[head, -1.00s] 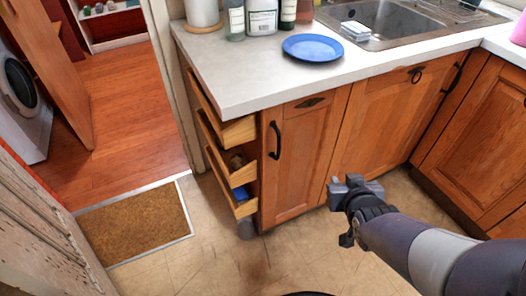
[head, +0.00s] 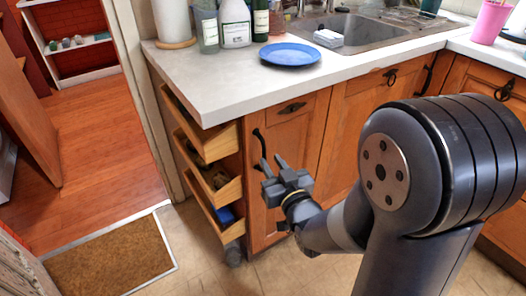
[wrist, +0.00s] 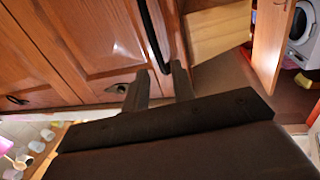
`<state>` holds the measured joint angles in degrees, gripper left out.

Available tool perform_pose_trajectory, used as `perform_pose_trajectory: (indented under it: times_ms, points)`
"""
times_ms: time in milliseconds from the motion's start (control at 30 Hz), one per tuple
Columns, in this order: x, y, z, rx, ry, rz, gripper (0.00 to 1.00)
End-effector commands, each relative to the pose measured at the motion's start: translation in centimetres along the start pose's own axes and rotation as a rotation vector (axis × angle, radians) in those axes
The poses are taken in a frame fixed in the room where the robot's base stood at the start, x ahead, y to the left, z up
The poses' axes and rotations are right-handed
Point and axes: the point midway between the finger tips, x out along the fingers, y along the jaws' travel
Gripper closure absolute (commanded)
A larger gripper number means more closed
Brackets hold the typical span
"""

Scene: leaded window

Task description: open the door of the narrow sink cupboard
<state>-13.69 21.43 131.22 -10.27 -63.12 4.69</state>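The narrow cupboard door (head: 293,145) is wooden and looks closed, below the worktop beside the open drawers. Its black vertical handle (head: 259,145) is on the left side of the door; the gripper hides its lower part in the head view. My gripper (head: 272,165) is in front of the door by the lower part of the handle, open and empty. In the wrist view the two fingers (wrist: 158,82) are apart, and the end of the handle (wrist: 153,35) shows between and beyond their tips. Whether they touch it I cannot tell.
Several pulled-out drawers (head: 212,142) stand just left of the door. A wider cupboard door (head: 362,120) is on the right. The worktop (head: 215,75) above holds a blue plate (head: 290,54), bottles and the sink (head: 375,35). A brown doormat (head: 115,258) lies at the lower left.

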Motion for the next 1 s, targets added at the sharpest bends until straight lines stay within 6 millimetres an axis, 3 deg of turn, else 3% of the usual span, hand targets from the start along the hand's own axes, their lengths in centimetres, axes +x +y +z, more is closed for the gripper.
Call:
perform_pose_trajectory:
  times_ms: [100,300,733,1000]
  points:
    - [2.3,0.0,0.1,0.0,0.0,0.0,0.75]
    - [4.9,0.0,0.1,0.0,-0.002,0.0,0.75]
    - [5.9,0.0,0.0,0.0,-0.001,0.001,0.75]
    - [5.8,0.0,0.0,0.0,-0.001,0.001,0.97]
